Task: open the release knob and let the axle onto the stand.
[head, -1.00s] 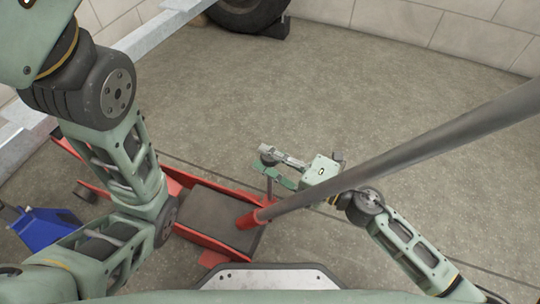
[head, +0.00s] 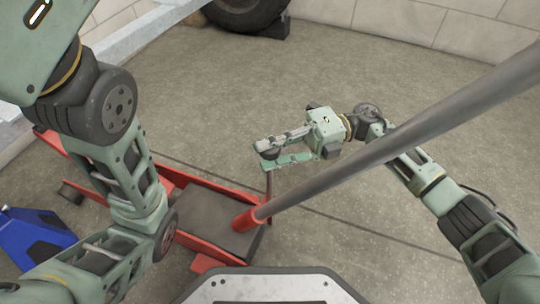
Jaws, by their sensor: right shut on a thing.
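A red floor jack (head: 190,245) lies on the floor at lower left, with a long grey handle (head: 400,135) rising to the upper right from its red socket. A thin upright stalk (head: 269,186) stands beside the socket, with the dark release knob (head: 270,154) at its top. My right gripper (head: 268,152) is shut on this knob, with one finger on each side of it. A blue stand (head: 36,240) is at the far left, partly cut off by the frame edge. My left gripper is out of view. I cannot make out the axle.
A galvanized trailer beam (head: 140,33) crosses the upper left, with a tyre (head: 245,10) and a dark chock (head: 271,28) at the top. The jack handle passes close to my right arm. The concrete floor in the middle is clear up to the block wall (head: 430,22).

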